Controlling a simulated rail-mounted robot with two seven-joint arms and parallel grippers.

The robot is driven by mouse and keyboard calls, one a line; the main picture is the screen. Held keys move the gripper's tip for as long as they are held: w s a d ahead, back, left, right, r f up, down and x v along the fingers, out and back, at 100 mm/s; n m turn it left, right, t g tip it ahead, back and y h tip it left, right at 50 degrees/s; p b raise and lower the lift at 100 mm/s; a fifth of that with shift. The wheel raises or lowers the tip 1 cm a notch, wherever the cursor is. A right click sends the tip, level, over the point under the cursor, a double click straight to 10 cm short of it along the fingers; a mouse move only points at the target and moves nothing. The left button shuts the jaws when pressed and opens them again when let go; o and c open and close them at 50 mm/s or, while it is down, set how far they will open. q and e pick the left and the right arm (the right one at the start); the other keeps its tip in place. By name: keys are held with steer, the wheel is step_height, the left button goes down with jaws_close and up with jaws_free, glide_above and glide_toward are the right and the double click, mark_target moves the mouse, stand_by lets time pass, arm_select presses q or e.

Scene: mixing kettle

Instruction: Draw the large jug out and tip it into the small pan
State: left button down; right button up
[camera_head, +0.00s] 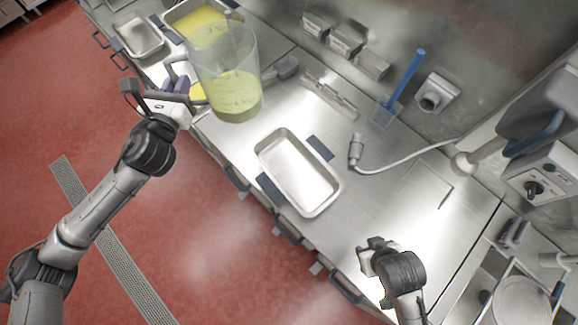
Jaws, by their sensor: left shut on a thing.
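The large jug (226,75) is clear, with yellow-green liquid in its lower part. It is near the top left of the head view, in front of the larger pan, and looks tilted a little. My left gripper (180,92) is shut on the jug's handle at its left side. The small pan (298,171) is an empty metal tray on the counter, below and right of the jug. My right gripper (370,256) is over the counter's front edge, right of the small pan; its fingers are too hidden to tell their state.
A larger pan (177,17) of yellow liquid and another metal pan (138,36) are at the top left. A blue-handled tool (406,84) stands at the back. A cabled probe (356,150) lies right of the small pan. The counter right of it is mostly clear.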

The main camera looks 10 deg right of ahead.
step_height(320, 180, down, 10)
steer(key=b, duration=0.9)
steer(key=shift+s+f, duration=0.1)
steer(key=shift+f, duration=0.05)
arm_select(q)
steer(key=w+a+f+m+g+h, duration=0.1)
steer(key=w+f+m+g+h, duration=0.2)
steer(key=f, duration=0.6)
steer(key=w+a+f+m+g+h, duration=0.2)
steer(key=w+f+m+g+h, duration=0.1)
steer(key=f, duration=0.7)
steer(key=shift+w+f+m+h+b, duration=0.2)
steer(key=shift+w+m+h+b, duration=0.25)
steer(key=shift+w+h, duration=1)
arm_select(e)
steer(key=shift+f, duration=0.25)
arm_select(q)
steer(key=shift+s+h, duration=0.25)
arm_select(e)
steer(key=shift+d, duration=0.15)
